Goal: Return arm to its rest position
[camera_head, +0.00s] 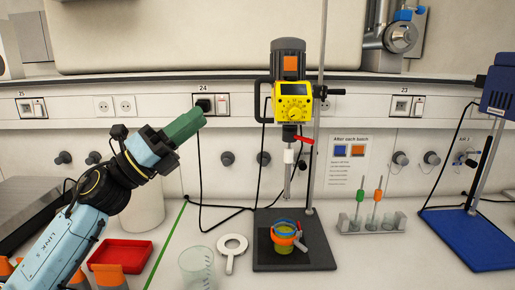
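My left arm comes in from the lower left. Its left gripper (186,126), with green fingers, is raised in front of the back wall, left of the mixer, and points up and to the right. It is apart from the objects on the bench. The fingers overlap from this side, so their gap cannot be made out. Nothing is seen hanging from them. My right gripper is not in view.
A yellow mixer (293,103) hangs above a cup (284,242) with orange and blue bands on a dark base (262,262). A clear beaker (197,268), white ring tool (231,251), red tray (121,256), stick rack (350,226) and blue stand (470,240) surround it.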

